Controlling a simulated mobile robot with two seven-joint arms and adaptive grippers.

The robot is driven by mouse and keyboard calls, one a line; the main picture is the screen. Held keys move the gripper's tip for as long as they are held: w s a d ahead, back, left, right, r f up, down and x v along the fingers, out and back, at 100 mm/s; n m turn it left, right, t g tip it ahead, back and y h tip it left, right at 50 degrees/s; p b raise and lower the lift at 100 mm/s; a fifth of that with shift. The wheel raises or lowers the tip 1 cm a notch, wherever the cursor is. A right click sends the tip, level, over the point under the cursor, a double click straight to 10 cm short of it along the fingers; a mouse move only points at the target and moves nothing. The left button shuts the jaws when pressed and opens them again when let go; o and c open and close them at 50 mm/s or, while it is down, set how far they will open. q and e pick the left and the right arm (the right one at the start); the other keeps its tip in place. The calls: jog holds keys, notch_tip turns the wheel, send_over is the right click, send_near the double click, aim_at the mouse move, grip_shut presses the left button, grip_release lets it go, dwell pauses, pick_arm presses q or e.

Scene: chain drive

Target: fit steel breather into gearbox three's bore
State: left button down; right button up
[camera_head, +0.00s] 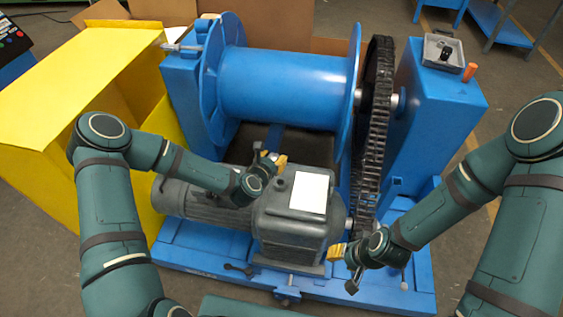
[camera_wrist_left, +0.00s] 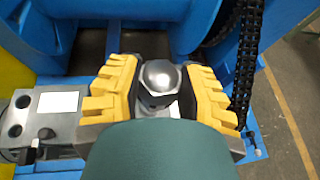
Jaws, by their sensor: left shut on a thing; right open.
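The steel breather (camera_wrist_left: 158,76) shows in the left wrist view as a rounded metal cap with flat-sided edges. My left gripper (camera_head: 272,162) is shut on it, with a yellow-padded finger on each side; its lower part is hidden. In the head view this gripper is above the back of the grey gearbox (camera_head: 284,222). The gearbox has a white label on top and a dark round spot, perhaps the bore (camera_head: 281,184), left of the label. The gearbox also shows at the left of the wrist view (camera_wrist_left: 24,138). My right gripper (camera_head: 342,254) is open beside the gearbox's lower right side.
A blue winch drum (camera_head: 285,88) stands behind the gearbox, with a dark chain (camera_head: 374,150) at its right. A grey tray (camera_head: 430,52) and an orange object (camera_head: 469,72) are on the right blue pedestal (camera_head: 440,95). A yellow box (camera_head: 85,75) stands at the left.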

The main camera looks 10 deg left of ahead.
pick_arm(q)
jog(key=shift+m+h, duration=0.5)
jog(key=shift+h, duration=0.1)
jog(key=w+f, duration=0.2)
jog(key=w+d+f+b, duration=0.1)
jog(key=w, duration=0.1)
jog(key=shift+d+f, duration=0.2)
jog(key=shift+f, duration=0.15)
pick_arm(e)
notch_tip(320, 180, down, 2)
jog(key=shift+s+f, duration=0.1)
jog(key=shift+s, duration=0.05)
pick_arm(q)
notch_tip(320, 180, down, 6)
jog(key=b, duration=0.4)
jog(key=shift+r, duration=0.1)
pick_arm(e)
jog(key=f, duration=0.3)
jog(key=shift+w+f, duration=0.35)
jog(key=shift+w, duration=0.05)
pick_arm(q)
jog(key=shift+s+f, duration=0.1)
jog(key=shift+f, duration=1.95)
